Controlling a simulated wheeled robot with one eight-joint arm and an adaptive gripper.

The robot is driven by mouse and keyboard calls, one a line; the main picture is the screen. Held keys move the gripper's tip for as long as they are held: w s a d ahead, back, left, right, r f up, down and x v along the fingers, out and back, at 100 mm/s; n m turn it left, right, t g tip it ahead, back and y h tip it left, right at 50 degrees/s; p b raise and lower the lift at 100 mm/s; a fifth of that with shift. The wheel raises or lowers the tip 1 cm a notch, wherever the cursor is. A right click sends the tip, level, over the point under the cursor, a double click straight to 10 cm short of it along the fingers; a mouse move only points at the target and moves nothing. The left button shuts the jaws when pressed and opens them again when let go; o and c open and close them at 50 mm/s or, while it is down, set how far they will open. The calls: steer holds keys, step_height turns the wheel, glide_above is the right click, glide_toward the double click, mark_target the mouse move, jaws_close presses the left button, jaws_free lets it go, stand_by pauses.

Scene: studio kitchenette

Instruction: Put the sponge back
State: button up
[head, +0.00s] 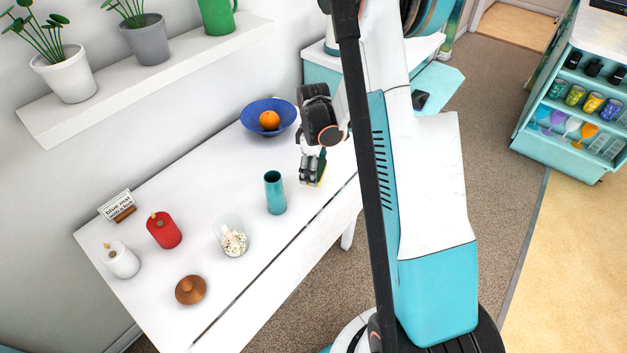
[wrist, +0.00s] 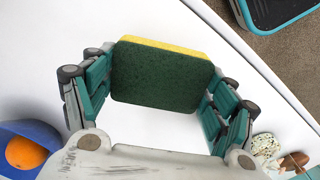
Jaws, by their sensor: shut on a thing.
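The sponge (wrist: 160,75) is a block with a dark green face and a yellow layer along its upper edge in the wrist view. My gripper (wrist: 163,82) is shut on it, with one teal finger at each side. In the head view my gripper (head: 311,168) is over the right part of the white table, near its front edge, right of the teal cup. There only a thin green and yellow strip of the sponge (head: 321,172) shows. The wrist view shows white tabletop beyond the sponge; I cannot tell the height.
The white table (head: 165,205) holds a blue bowl (head: 282,107) with an orange (head: 269,120), a teal cup (head: 275,192), a glass jar (head: 231,236), red (head: 164,231) and white (head: 122,260) canisters, a wooden lid (head: 190,290) and a small sign (head: 117,206). A shelf (head: 150,75) holds plants.

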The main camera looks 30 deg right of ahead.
steer(key=shift+f+b, duration=0.7)
steer(key=shift+f, duration=1.5)
steer(key=shift+f, duration=0.15)
steer(key=o, duration=1.2)
step_height(320, 180, up, 12)
steer(key=p, duration=0.4)
